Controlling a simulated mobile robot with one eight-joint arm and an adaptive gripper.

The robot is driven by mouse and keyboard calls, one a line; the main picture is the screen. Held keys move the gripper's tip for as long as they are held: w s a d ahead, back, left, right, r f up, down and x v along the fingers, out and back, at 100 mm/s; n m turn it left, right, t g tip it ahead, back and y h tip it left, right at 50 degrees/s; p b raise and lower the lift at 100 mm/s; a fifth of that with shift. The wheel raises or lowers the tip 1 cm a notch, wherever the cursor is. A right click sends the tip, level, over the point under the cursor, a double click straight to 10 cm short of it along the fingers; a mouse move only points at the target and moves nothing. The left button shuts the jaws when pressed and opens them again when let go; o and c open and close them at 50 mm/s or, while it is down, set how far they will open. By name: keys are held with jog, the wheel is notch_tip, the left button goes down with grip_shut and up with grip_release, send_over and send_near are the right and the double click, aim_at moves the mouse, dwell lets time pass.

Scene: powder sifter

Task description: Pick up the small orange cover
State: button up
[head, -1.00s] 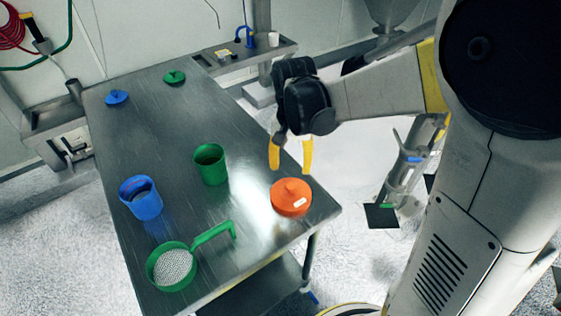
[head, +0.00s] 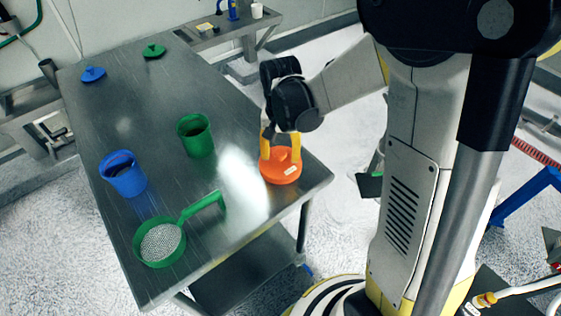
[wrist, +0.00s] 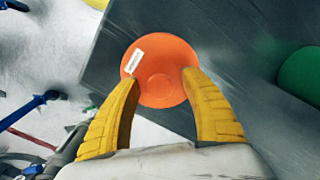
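The small orange cover (head: 281,171) is round with a raised knob and a white label, and lies on the metal table near its right edge. It also shows in the wrist view (wrist: 158,62), with its knob between my fingers. My gripper (head: 281,153) is over the cover, pointing down, with its yellow fingers spread on either side of the knob. In the wrist view my gripper (wrist: 160,76) has a wide gap between its fingertips, which overlap the cover's sides in the picture. I cannot tell whether they touch the cover.
A green cup (head: 196,137) and a blue cup (head: 123,176) stand left of the cover. A green-handled sieve (head: 161,244) lies at the table's near end. A blue lid (head: 93,74) and a green lid (head: 154,51) lie at the far end. Bare metal table (head: 228,190) surrounds the cover.

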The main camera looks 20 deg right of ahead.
grip_shut()
jog(key=shift+r, duration=0.1)
